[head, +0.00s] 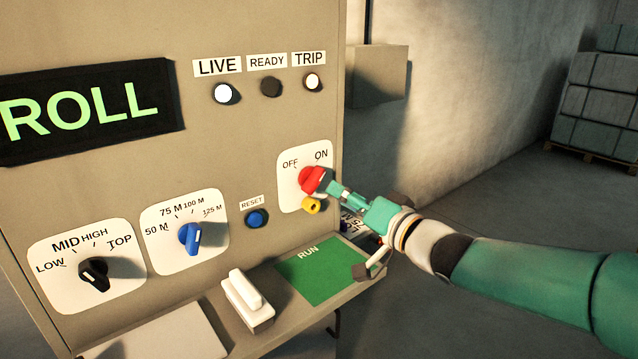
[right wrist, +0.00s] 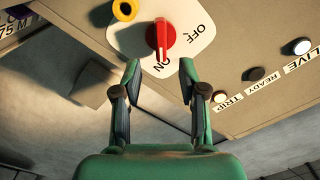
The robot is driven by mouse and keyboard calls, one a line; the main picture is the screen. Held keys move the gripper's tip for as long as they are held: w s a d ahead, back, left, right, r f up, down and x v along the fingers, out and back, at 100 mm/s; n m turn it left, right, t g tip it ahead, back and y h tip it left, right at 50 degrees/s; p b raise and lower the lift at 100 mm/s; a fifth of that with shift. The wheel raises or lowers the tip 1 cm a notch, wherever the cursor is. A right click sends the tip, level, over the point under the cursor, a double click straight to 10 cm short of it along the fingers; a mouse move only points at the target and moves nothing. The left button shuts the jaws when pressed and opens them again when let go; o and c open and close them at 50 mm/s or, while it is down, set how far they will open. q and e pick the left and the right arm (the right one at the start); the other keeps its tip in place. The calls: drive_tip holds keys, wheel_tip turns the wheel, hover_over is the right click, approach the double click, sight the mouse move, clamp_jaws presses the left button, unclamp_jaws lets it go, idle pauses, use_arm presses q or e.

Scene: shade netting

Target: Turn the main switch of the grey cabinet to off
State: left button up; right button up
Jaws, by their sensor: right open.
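The grey cabinet (head: 230,130) fills the left and middle of the head view. Its main switch (head: 314,179) is a red knob on a white plate (head: 290,197) marked OFF and ON. In the right wrist view the red switch (right wrist: 161,38) has a pale line on its handle that points to ON. My right gripper (head: 338,190) is at the switch in the head view and partly covers it. In the right wrist view my right gripper (right wrist: 160,68) is open, its fingers apart on either side of the ON mark, with nothing between them. My left gripper is not in view.
A yellow part (head: 311,205) sits just below the switch. The blue RESET button (head: 257,218), blue selector (head: 190,237) and black selector (head: 95,272) are to the left. A ledge with a green RUN panel (head: 320,268) and a white block (head: 247,300) juts out below.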

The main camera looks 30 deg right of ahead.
sight(319, 182)
drive_tip(key=w, duration=0.7)
drive_tip(key=shift+w+a, duration=0.3)
drive_tip(key=shift+c, duration=0.2)
clamp_jaws()
